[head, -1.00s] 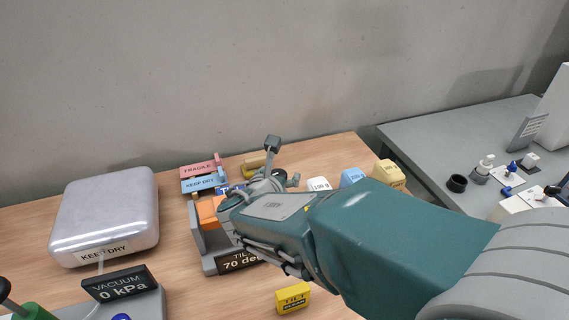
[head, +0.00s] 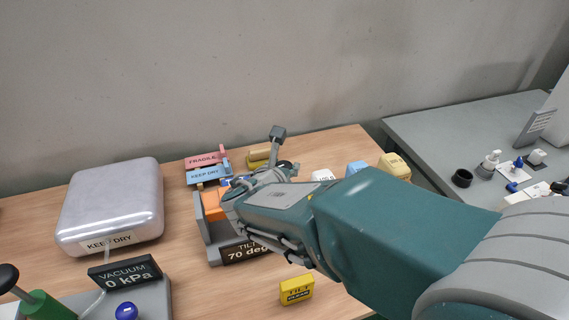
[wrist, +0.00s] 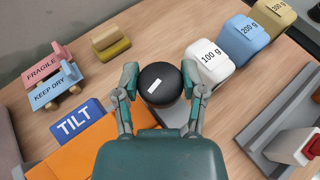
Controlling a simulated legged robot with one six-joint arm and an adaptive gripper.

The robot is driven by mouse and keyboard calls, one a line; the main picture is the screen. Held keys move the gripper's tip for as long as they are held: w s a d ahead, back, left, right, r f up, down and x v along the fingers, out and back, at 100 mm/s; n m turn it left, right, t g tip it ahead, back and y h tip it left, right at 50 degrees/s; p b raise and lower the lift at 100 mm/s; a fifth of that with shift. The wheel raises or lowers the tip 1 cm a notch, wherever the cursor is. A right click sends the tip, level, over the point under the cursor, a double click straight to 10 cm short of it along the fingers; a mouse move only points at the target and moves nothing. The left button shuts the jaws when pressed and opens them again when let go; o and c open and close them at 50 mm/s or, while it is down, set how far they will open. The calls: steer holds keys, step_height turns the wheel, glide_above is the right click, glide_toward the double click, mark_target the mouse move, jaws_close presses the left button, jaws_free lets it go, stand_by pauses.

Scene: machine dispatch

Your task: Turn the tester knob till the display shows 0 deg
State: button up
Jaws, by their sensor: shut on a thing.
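The tilt tester (head: 213,243) stands on the wooden table, with an orange part (head: 212,203) and a dark display (head: 247,251) that reads 70 deg. In the wrist view its blue TILT label (wrist: 77,124) lies beside the orange plate (wrist: 75,147). The black round knob (wrist: 158,84) with a white mark sits between the two fingers of my gripper (wrist: 161,82). My gripper is shut on the knob, one finger on each side. In the head view my arm hides most of the knob and part of the tester.
Weights marked 100 g (wrist: 209,62), 200 g (wrist: 243,40) and 300 g (wrist: 273,15) stand close to the right. FRAGILE (wrist: 42,67) and KEEP DRY (wrist: 52,88) pieces lie at left. A yellow tilt block (head: 296,290) and a vacuum unit (head: 125,275) are in front.

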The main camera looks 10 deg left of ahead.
steer(key=shift+m+h, duration=0.4)
stand_by(1.7)
steer(key=o, duration=1.2)
steer(key=shift+a, duration=0.2)
steer(key=shift+c, duration=0.2)
steer(key=shift+d, duration=0.1)
steer(key=shift+s+r, duration=0.1)
steer(key=shift+s, duration=0.15)
steer(key=v, duration=1.1)
steer(key=shift+s+a, duration=0.2)
